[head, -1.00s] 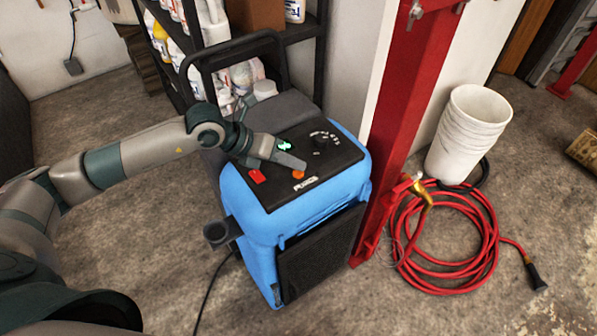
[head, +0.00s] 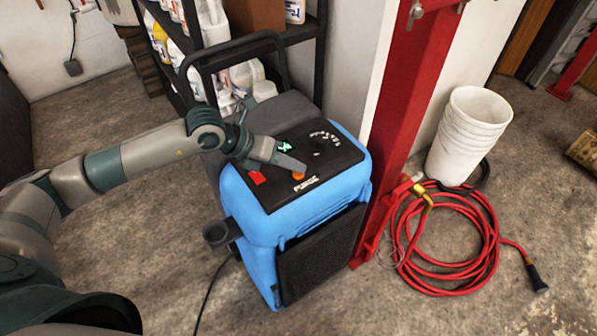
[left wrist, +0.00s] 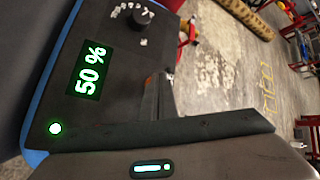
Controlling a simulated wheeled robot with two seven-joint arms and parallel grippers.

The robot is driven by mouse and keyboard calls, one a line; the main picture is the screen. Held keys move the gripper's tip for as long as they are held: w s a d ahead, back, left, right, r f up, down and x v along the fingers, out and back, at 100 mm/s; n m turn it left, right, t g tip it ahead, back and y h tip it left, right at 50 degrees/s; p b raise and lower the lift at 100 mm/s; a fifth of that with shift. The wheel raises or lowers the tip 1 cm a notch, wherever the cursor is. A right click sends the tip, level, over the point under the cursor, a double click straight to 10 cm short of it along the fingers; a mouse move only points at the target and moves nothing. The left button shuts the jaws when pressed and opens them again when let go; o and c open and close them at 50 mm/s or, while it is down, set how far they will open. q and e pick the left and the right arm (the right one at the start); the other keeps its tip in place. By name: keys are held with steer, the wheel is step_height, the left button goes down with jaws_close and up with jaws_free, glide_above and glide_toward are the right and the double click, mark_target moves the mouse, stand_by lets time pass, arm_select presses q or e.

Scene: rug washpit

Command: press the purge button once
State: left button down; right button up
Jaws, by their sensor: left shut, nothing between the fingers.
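The blue machine (head: 310,222) stands on the floor with a black control panel (head: 330,172) on top. An orange button (head: 298,176) sits just above the panel's white label, which seems to read PURGE. My left gripper (head: 300,167) is shut and empty, reaching over the panel from the left. Its tip is at the button's upper edge and partly covers it; I cannot tell whether they touch. My right gripper is not in view.
The panel also has a red switch (head: 257,178) and a black knob (head: 319,144). A red post (head: 405,110) stands close right of the machine. Beyond it are stacked white buckets (head: 470,130) and a coiled red hose (head: 445,285). A bottle shelf (head: 305,32) stands behind.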

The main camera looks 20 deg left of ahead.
mark_target(293, 174)
arm_select(q)
steer(key=shift+f, duration=0.2)
steer(key=shift+r, duration=0.1)
stand_by(0.4)
steer(key=shift+r+p, duration=0.45)
steer(key=shift+r, duration=0.35)
steer(key=shift+r, duration=0.1)
steer(key=shift+r+p, duration=1.55)
steer(key=shift+r, duration=0.85)
